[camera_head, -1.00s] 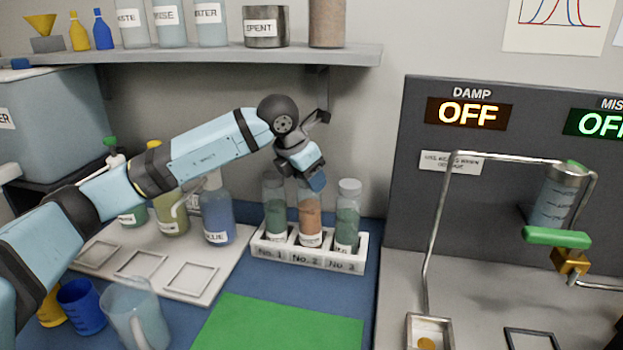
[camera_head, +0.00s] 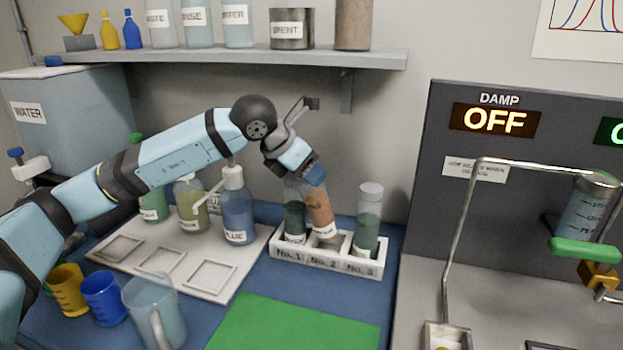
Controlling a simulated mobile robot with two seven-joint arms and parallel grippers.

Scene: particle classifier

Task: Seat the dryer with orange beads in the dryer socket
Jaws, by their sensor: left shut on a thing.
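The dryer with orange beads (camera_head: 321,210) is a clear tube with a white label. It leans in the white rack (camera_head: 313,262) near the No. 2 place, its top toward the left. My left gripper (camera_head: 313,174) is shut on its upper end from above. Whether its base is clear of the slot, I cannot tell. Tubes with dark green beads stand on both sides, at No. 1 (camera_head: 295,220) and No. 3 (camera_head: 368,225). No dryer socket can be made out for certain. My right gripper is out of view.
A grey panel with a DAMP OFF display (camera_head: 495,120) stands at right, with bent metal tubing (camera_head: 462,225) and a clear cylinder (camera_head: 585,212) before it. Bottles, cups and a beaker (camera_head: 155,315) crowd the left. A green mat (camera_head: 295,325) lies bare in front.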

